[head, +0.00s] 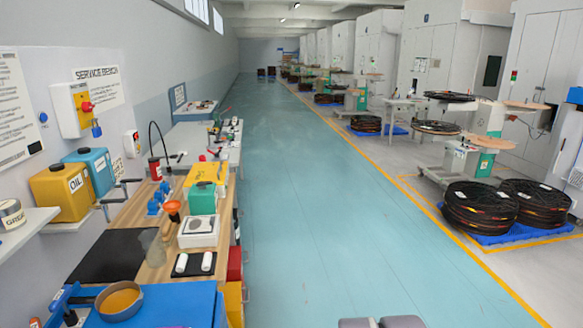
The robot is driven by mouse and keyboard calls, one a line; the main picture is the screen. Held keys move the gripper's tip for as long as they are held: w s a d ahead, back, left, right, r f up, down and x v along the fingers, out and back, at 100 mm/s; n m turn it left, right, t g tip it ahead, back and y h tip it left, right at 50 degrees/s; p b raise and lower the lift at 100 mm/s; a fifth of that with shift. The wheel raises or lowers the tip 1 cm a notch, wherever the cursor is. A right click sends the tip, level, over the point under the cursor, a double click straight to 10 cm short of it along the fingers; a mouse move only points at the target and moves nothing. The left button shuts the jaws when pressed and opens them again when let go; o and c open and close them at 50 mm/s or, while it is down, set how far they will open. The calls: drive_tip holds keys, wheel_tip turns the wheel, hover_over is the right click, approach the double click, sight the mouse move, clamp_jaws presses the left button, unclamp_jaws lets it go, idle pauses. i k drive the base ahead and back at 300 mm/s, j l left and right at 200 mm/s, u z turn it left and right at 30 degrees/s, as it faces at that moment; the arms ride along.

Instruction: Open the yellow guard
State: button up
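A yellow, box-like cover (208,170) stands on the wooden service bench (150,205); it is the likeliest yellow guard. It looks lowered, but its hinge and inside are too small to make out. A green box (202,198) stands directly in front of it. My gripper is not in view. Only grey rounded parts, which seem to be mine, show at the bottom edge, well right of the bench and apart from the cover.
Yellow and blue oil cans (62,190) stand by the left wall, below a switch box (72,110) with a red knob. An orange funnel (172,207) and small blue items crowd the bench. The blue-green aisle (300,200) is clear. Black coils (480,208) lie at right.

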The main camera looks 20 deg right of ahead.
sight(214, 171)
drive_tip(key=i+l, duration=0.25)
drive_tip(key=i, duration=0.3)
drive_tip(key=i+l, duration=0.2)
drive_tip(key=i, duration=0.35)
drive_tip(key=i+l+u, duration=0.1)
drive_tip(key=i+l, duration=0.15)
drive_tip(key=i, duration=0.25)
drive_tip(key=i+l, duration=0.25)
drive_tip(key=i, duration=0.3)
drive_tip(key=i+l, duration=0.3)
drive_tip(key=i, duration=0.25)
drive_tip(key=i+l+u, duration=0.1)
drive_tip(key=i+l, duration=0.15)
drive_tip(key=i, duration=0.25)
